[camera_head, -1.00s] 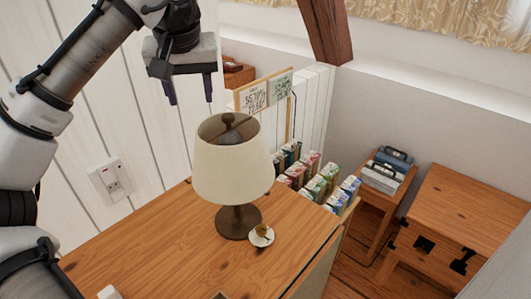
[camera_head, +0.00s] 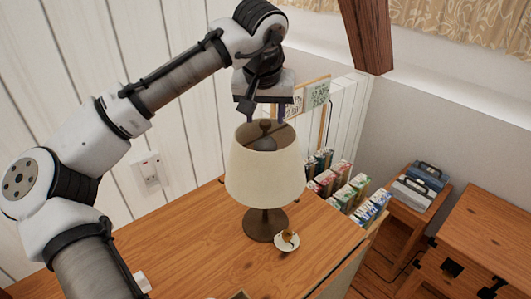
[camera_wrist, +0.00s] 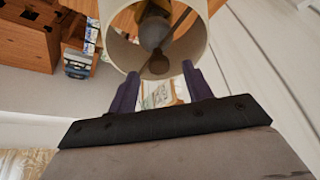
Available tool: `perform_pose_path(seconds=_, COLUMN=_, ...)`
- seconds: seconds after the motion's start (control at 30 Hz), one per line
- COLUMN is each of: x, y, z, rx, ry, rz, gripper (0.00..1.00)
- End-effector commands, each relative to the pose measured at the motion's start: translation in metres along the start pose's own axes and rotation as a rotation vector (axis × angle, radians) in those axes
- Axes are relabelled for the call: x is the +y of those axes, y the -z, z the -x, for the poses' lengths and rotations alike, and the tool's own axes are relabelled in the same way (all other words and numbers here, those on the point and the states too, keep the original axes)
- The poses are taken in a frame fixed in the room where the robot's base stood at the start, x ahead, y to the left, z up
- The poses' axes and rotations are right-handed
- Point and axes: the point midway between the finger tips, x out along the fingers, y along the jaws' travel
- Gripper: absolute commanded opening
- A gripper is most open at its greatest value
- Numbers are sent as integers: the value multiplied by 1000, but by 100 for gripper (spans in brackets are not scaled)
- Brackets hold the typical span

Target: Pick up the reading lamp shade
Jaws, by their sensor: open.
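The cream lamp shade (camera_head: 265,180) sits upright on the reading lamp, whose dark round base (camera_head: 265,225) stands on the wooden cabinet top. The shade's open top faces up and shows the bulb and dark fitting inside. My gripper (camera_head: 264,112) is open and empty, fingers pointing down, close above the shade's upper rim at its far side.
A small white dish (camera_head: 287,242) with a brown item sits beside the lamp base. Several cartons (camera_head: 345,190) stand behind the cabinet's right edge. A wall socket (camera_head: 150,173) is on the white panelling. A side table (camera_head: 403,213) holds blue and grey cases (camera_head: 420,182).

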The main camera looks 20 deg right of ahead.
Motion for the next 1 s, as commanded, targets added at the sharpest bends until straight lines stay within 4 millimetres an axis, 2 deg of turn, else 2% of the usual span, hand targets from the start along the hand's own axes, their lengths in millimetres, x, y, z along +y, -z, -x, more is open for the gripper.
perform_pose_path(seconds=0.23, x=0, y=-2, z=-30, rx=0, ry=1, rz=2, gripper=50)
perform_pose_path(seconds=0.5, x=0, y=-2, z=-35, rx=1, ry=1, rz=3, gripper=50)
perform_pose_path(seconds=0.87, x=0, y=-2, z=-34, rx=1, ry=0, rz=3, gripper=3)
perform_pose_path(seconds=0.9, x=0, y=-2, z=-34, rx=1, ry=1, rz=3, gripper=0)
perform_pose_path(seconds=1.0, x=0, y=-2, z=-34, rx=1, ry=0, rz=3, gripper=0)
